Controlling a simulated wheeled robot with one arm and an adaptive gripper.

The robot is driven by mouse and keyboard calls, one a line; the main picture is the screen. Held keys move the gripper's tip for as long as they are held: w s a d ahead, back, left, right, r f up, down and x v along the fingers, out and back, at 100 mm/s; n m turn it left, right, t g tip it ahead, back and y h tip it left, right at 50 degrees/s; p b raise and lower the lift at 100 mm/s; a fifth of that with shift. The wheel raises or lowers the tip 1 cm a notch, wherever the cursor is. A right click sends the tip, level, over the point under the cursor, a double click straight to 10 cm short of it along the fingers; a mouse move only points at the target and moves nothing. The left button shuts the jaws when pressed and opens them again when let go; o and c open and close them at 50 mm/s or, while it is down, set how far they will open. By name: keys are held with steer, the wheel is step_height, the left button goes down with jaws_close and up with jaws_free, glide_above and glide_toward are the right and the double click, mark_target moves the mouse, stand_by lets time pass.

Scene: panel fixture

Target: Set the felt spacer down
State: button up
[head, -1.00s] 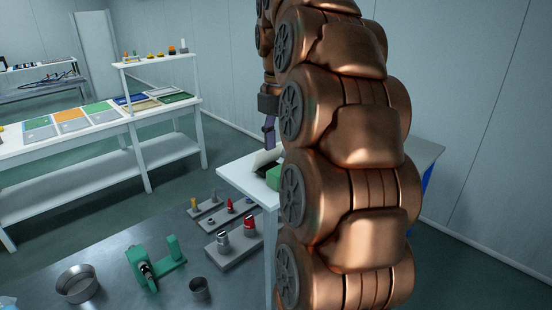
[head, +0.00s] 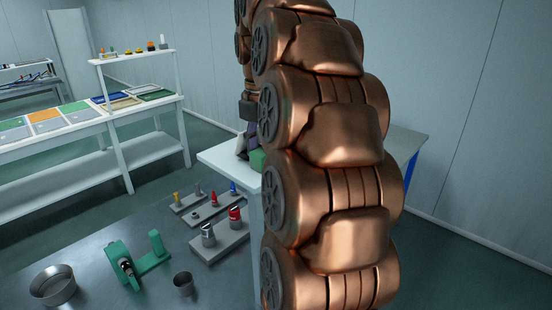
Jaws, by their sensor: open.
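My gripper (head: 250,130) is small, dark and partly hidden behind my own copper arm in the head view. It is just above the white table (head: 222,159), by a pale tilted piece with a dark part (head: 240,146) and a green block (head: 257,160). My gripper is open. I cannot make out the felt spacer for certain. My arm covers much of the tabletop, and I cannot tell whether the gripper touches anything there.
A dark bench in front holds a metal bowl (head: 53,285), a green fixture (head: 137,263), a grey cup (head: 183,284) and grey blocks with pegs (head: 220,241). A white shelved table (head: 120,150) with coloured panels stands at the back left. Free floor lies at right.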

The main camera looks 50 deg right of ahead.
steer(key=shift+f, duration=0.7)
steer(key=c, duration=0.7)
steer(key=shift+r, duration=0.1)
